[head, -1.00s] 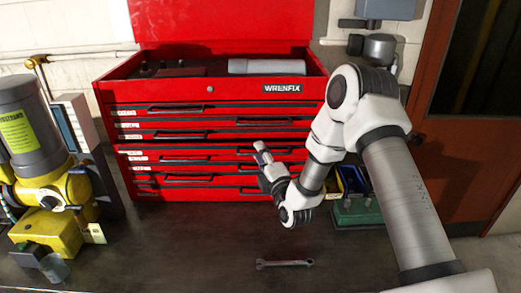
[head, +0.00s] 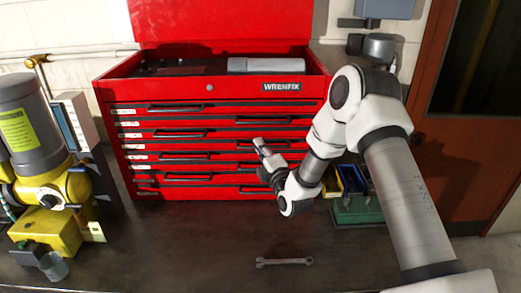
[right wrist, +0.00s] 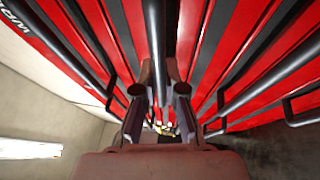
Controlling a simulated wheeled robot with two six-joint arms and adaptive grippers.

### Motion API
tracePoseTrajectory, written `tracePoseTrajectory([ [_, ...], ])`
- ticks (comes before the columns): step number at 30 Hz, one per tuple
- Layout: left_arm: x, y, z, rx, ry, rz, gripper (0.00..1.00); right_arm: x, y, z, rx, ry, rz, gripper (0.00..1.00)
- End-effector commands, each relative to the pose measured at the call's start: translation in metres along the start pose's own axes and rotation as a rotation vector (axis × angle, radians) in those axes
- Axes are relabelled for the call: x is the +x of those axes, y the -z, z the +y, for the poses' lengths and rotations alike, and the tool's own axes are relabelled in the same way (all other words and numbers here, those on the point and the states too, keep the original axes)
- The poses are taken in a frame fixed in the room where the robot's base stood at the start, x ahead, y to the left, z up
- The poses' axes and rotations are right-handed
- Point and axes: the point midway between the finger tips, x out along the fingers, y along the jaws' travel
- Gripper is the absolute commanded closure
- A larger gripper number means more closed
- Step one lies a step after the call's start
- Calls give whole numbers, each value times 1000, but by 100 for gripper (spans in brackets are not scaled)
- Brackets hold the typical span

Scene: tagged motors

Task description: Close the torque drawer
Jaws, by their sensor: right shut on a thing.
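The red tool chest (head: 222,170) stands on the bench with its lid raised. Its front has several drawers with dark bar handles and small white labels, too small to read. All drawer fronts look about flush, though my right gripper partly hides the right side. My right gripper (head: 259,147) is at a right-hand drawer handle (head: 277,146) around the middle of the chest front. In the right wrist view, my right gripper (right wrist: 158,100) is shut on a dark bar handle (right wrist: 156,35), with the red drawer fronts (right wrist: 192,40) close ahead. My left gripper is not in view.
A wrench (head: 285,262) lies on the dark bench in front of the chest. A yellow and grey machine (head: 45,215) stands at the left. A green bin (head: 358,212) is right of the chest, behind my right arm. The bench's front middle is otherwise clear.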

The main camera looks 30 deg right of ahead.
Motion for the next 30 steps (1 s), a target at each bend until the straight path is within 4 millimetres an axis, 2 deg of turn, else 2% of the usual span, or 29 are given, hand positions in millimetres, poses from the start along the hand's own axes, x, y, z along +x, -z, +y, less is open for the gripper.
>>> tracePoseTrajectory([
  [1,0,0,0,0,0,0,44,1,-1,2,-1,-4,-3,100],
  [3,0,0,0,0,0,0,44,1,-1,2,-1,-5,-4,73],
  [4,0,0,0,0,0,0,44,1,-1,2,0,-4,-4,64],
  [14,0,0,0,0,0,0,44,0,-1,1,0,-3,-3,64],
  [17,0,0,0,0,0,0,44,-6,-1,1,0,-2,-3,64],
  [20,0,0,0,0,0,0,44,-22,-1,0,2,1,-4,64],
  [27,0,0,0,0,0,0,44,-84,-1,0,3,3,-4,64],
  [30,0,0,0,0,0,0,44,-104,-1,0,2,1,-4,64],
])
